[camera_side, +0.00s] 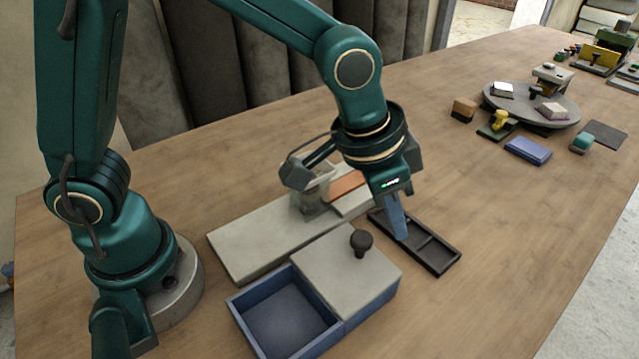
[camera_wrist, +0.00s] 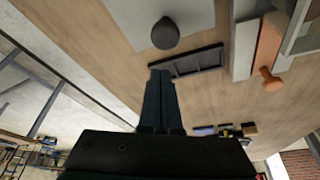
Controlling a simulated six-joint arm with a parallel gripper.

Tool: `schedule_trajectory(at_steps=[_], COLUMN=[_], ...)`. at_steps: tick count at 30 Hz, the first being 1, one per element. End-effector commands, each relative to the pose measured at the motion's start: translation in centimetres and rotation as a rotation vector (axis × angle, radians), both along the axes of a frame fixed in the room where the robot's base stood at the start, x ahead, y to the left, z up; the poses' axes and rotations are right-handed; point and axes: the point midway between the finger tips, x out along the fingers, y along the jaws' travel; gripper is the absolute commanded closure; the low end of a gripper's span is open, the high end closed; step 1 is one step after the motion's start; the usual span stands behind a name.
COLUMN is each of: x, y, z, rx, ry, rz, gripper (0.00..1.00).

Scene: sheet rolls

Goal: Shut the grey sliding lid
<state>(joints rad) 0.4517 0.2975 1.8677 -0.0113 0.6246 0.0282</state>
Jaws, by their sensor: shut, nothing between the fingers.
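The grey sliding lid (camera_side: 345,262) lies on a blue box (camera_side: 285,312) and covers its right part. The left part of the box is open and looks empty. A dark round knob (camera_side: 361,241) stands on the lid. In the wrist view the lid (camera_wrist: 203,14) and its knob (camera_wrist: 165,33) show at the top. My gripper (camera_side: 402,236) is shut and empty, pointing down to the right of the knob and apart from it. Its closed fingers also show in the wrist view (camera_wrist: 160,76).
A dark divided tray (camera_side: 432,250) lies just right of the box, behind my fingers. A grey slab (camera_side: 255,240) with an orange-brown piece (camera_side: 347,184) lies behind the box. A round grey stand (camera_side: 532,103) with small items is farther right. The front right table is clear.

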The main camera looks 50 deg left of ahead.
Motion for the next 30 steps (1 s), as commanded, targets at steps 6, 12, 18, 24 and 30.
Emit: schedule_trajectory(at_steps=[6,12,18,24,30], x=[-1.4,-1.8,-1.8,-2.7,-7.0], y=[0.7,1.0,1.0,0.9,0.8], z=[-0.2,-0.3,-0.3,-0.2,-0.2], rx=[0.0,0.0,0.0,0.0,0.0], ry=[0.0,0.0,0.0,-0.001,-0.001], rz=[0.0,0.001,0.001,-0.001,-0.008], gripper=[1.0,1.0,1.0,1.0,1.0])
